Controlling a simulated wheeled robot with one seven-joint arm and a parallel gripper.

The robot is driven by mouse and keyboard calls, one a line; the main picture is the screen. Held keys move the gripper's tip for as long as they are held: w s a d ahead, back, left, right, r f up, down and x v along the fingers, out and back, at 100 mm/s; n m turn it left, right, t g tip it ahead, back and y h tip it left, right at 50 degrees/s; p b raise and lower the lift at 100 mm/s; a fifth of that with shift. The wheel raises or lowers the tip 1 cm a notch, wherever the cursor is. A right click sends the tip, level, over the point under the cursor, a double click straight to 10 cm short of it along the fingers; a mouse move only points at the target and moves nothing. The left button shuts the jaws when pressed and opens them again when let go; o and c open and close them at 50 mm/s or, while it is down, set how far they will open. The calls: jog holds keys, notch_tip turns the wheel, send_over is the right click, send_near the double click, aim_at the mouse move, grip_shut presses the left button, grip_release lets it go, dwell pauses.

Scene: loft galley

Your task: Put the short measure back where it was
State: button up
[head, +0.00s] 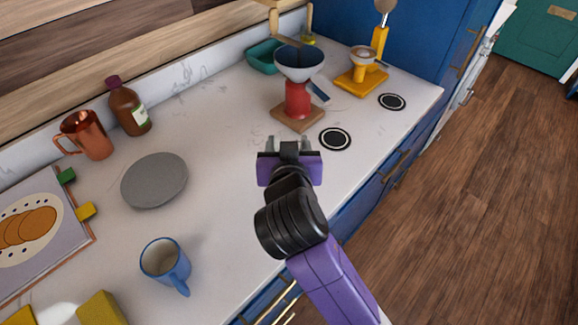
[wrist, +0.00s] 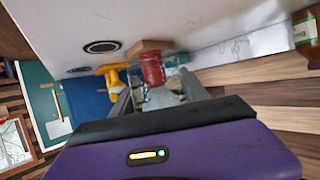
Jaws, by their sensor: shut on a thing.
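My gripper (head: 289,142) is over the counter, in front of the red stand. In the wrist view my gripper (wrist: 158,97) has its fingers closed on a small silvery-grey thing (wrist: 160,98), which I take to be the short measure. Its shape is hard to make out, and the head view hides it behind my gripper and wrist. Two black discs with white rings are on the counter: a near disc (head: 335,139) to the right of my gripper and a far disc (head: 392,102). Both are bare.
A red stand (head: 298,100) with a wide bowl on a wooden base is just beyond my gripper. A yellow stand (head: 361,79) and a teal tray (head: 264,56) are farther back. A grey round plate (head: 154,180) and blue mug (head: 165,262) are left. Counter between is clear.

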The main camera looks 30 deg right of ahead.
jog(key=shift+f, duration=3.9)
jog(key=shift+f, duration=0.15)
jog(key=o, duration=1.5)
jog(key=shift+r, duration=0.2)
jog(key=shift+s+a, duration=0.2)
jog(key=shift+s, duration=0.1)
jog(key=b+v, duration=0.1)
jog(key=v, duration=1)
jog(key=shift+s+a+r, duration=0.1)
